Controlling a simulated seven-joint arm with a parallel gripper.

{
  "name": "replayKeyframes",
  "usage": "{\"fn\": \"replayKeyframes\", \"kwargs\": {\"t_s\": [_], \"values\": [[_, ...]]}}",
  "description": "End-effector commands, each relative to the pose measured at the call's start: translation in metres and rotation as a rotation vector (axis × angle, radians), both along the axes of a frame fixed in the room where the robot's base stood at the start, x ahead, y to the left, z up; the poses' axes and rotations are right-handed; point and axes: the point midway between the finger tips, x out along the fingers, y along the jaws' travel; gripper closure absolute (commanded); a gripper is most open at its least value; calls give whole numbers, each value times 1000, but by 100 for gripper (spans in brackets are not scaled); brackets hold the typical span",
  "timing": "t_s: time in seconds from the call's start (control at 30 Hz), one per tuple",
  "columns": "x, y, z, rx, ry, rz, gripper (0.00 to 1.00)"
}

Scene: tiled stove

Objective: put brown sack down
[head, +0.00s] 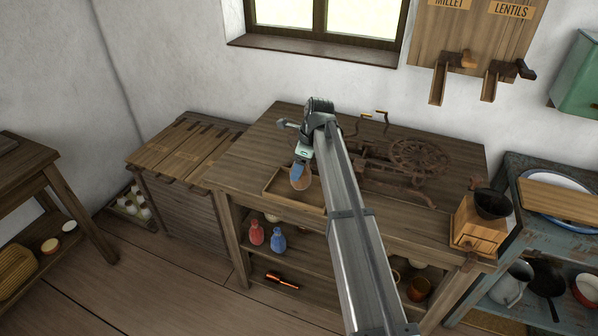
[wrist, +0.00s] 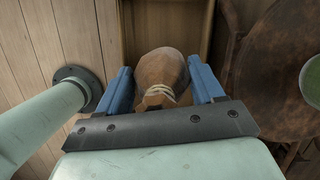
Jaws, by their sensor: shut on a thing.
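The brown sack (head: 301,180) hangs from my gripper (head: 301,163) in the head view. In the wrist view the rounded sack (wrist: 162,68), tied with pale string at its neck, sits between the two blue fingers of my gripper (wrist: 158,84). The gripper is shut on it. A shallow wooden tray (head: 272,190) lies on the workbench (head: 250,160) below the sack. Its wooden edge also shows behind the sack in the wrist view (wrist: 206,28). My arm hides the tray's right part. I cannot tell whether the sack touches the tray.
A rusty machine with a spoked wheel (head: 419,157) stands close to the right on the bench. A coffee grinder (head: 480,222) is at the right corner. Red (head: 257,233) and blue (head: 279,240) vessels stand on the shelf below. The bench's back left is clear.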

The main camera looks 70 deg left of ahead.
Motion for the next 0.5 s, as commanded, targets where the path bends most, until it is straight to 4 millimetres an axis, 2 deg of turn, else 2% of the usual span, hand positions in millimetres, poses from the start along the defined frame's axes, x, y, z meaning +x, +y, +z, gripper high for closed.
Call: {"fn": "replayKeyframes", "kwargs": {"t_s": [0.1, 0.2, 0.5], "values": [[0, 0, -17, -1, 1, 0, 79], [0, 0, -23, 0, 0, 0, 79], [0, 0, -24, 0, 0, 0, 79]]}}
